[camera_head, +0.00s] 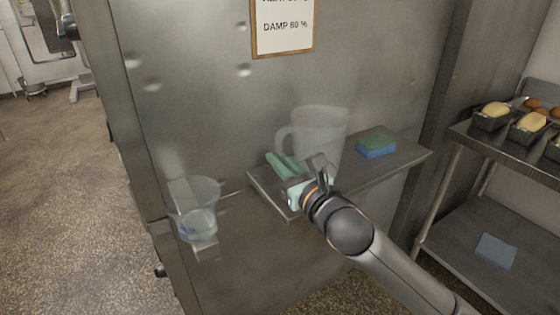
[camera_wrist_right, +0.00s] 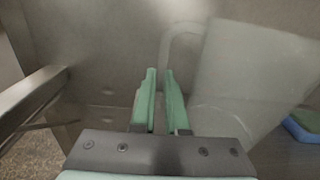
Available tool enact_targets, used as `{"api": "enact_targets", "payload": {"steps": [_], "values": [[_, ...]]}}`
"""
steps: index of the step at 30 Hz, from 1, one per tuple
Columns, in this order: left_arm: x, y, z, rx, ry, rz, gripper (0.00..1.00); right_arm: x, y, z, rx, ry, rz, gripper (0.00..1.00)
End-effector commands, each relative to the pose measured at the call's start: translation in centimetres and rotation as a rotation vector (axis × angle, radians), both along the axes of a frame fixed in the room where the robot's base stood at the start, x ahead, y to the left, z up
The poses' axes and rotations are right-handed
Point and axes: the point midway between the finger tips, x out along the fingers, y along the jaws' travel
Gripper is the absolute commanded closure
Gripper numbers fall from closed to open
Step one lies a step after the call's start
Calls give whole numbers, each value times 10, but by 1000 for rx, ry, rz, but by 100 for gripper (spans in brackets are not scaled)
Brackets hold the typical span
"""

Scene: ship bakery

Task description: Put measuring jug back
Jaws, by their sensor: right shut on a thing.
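The measuring jug (camera_head: 322,128) is a translucent, pale, upright vessel at the wall shelf (camera_head: 405,158), with its handle towards the left. In the right wrist view the jug (camera_wrist_right: 255,75) fills the right side, and its looped handle (camera_wrist_right: 168,42) reaches the fingertips. My right gripper (camera_head: 284,163) has green fingers, which show close together in the right wrist view (camera_wrist_right: 160,85), shut on the jug's handle. The gripper and wrist hide part of the jug's base, so I cannot tell whether it touches the shelf. My left gripper is out of view.
A green and blue sponge (camera_head: 376,146) lies on the shelf, right of the jug. A clear cup (camera_head: 197,215) sits at a small wall bracket on the left. A sign (camera_head: 283,25) hangs above. A metal rack (camera_head: 480,143) with loaf tins stands at right.

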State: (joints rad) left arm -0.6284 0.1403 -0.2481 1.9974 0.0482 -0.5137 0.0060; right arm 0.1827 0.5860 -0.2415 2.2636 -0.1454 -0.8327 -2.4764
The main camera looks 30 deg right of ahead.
Motion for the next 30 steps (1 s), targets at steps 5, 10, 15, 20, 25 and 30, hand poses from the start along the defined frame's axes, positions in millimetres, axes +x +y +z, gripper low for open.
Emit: {"api": "enact_targets", "payload": {"steps": [5,10,15,20,25,30], "values": [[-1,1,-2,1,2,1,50,0,0,-3,-2,1,-1,83],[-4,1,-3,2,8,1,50,0,0,-3,-1,1,-1,64],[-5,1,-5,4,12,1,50,0,0,-3,-1,0,-1,58],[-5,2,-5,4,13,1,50,0,0,-1,0,-1,0,58],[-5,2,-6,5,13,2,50,-14,-1,-1,-4,2,0,58],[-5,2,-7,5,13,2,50,-46,-2,-2,-5,3,2,58]]}}
